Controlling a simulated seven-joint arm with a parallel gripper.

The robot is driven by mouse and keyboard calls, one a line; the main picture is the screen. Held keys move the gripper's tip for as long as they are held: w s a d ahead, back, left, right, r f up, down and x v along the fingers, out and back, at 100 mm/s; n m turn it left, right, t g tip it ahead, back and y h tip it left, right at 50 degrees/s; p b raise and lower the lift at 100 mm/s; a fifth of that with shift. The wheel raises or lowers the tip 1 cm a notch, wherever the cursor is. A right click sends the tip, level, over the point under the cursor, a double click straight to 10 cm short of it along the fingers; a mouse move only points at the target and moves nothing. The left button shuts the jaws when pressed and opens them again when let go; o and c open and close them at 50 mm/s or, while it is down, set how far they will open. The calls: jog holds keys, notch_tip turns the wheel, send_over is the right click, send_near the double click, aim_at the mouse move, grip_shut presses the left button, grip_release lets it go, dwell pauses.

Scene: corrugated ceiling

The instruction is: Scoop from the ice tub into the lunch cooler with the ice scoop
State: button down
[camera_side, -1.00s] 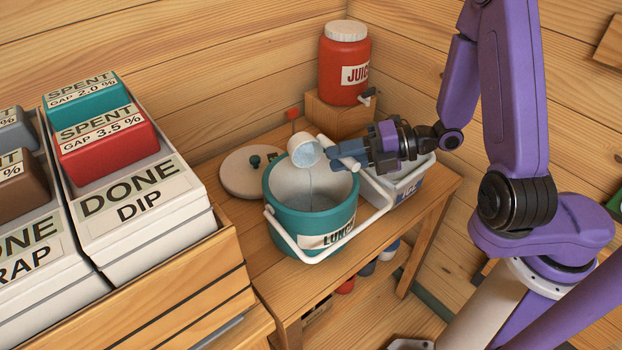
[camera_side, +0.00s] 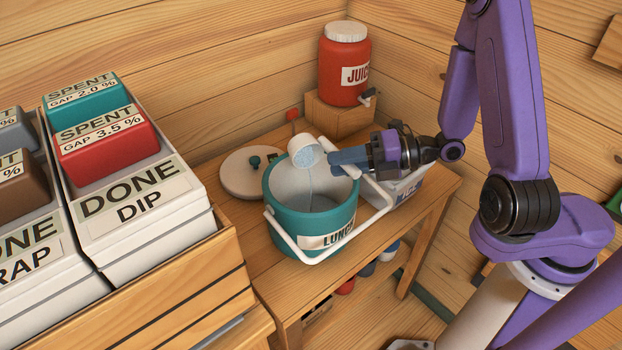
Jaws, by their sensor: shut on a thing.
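The ice scoop (camera_side: 305,152) is a white cup with a handle, held tilted over the lunch cooler. Pale bluish contents show in its mouth, and a thin pale streak hangs below it. My gripper (camera_side: 340,162) is shut on the scoop's handle, above the cooler's right rim. The lunch cooler (camera_side: 285,223) is a teal round tub labelled LUNCH, open, with a white handle lowered at the front. Its floor is mostly shaded. The ice tub (camera_side: 411,189) is a white box labelled ICE to the right, largely hidden by my gripper and the cooler's handle.
A pale round lid with a teal knob (camera_side: 254,161) lies left of the cooler. A red juice jug (camera_side: 343,70) stands on a wooden block (camera_side: 340,115) behind. Labelled boxes (camera_side: 140,215) in a wooden crate fill the left. The table's front right (camera_side: 385,228) is clear.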

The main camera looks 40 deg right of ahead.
jog(key=shift+s+a+f+n+t+y+b, duration=0.1)
jog(key=shift+s+f+n+t+y+b, duration=0.1)
jog(key=shift+s+f+n+t, duration=0.3)
jog(key=shift+s+a+f+n+t+y+b, duration=0.1)
jog(key=shift+s+f+n+t+y+b, duration=0.1)
jog(key=shift+f+n+t, duration=0.5)
dwell(2.0)
jog(key=shift+n, duration=0.3)
jog(key=shift+w+d+r+m+g+h, duration=0.15)
jog(key=shift+w+r+m+g+h, duration=0.2)
jog(key=shift+r+m+g, duration=0.4)
jog(key=shift+w+d+r+m+g, duration=0.1)
jog(key=shift+w+r+m+g, duration=0.5)
jog(key=shift+m, duration=0.35)
jog(key=shift+r, duration=0.1)
